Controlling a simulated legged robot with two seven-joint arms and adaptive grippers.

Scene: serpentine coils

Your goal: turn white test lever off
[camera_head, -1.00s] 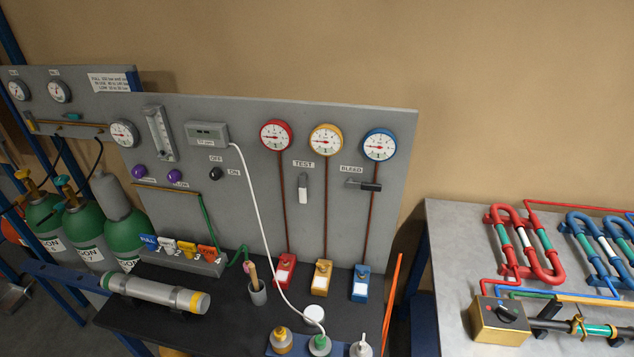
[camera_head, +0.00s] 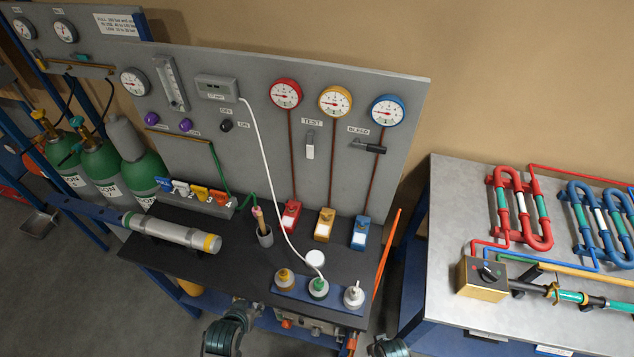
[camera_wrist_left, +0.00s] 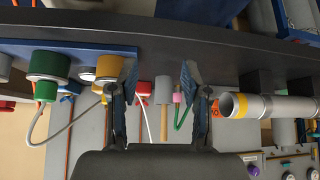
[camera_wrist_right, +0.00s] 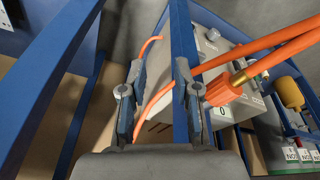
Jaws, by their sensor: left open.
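The white test lever (camera_head: 310,148) is on the grey upright panel, under the TEST label (camera_head: 312,122). Its white handle hangs down from a dark pivot. My left gripper (camera_wrist_left: 155,82) is open and empty in the left wrist view, with the bench edge, cups and the grey cylinder beyond its fingers. In the head view my left arm shows low, in front of the bench, well below the lever. My right gripper (camera_wrist_right: 160,95) has its fingers apart in the right wrist view, with orange hose and a blue post close by. Neither gripper touches the lever.
A dark bleed lever (camera_head: 370,148) sits right of the test lever. A white cable (camera_head: 262,170) hangs before the panel to the bottles on a blue tray (camera_head: 330,297). Red, yellow and blue blocks (camera_head: 325,224) stand below. An orange hose (camera_head: 388,250) rises at the bench's right end.

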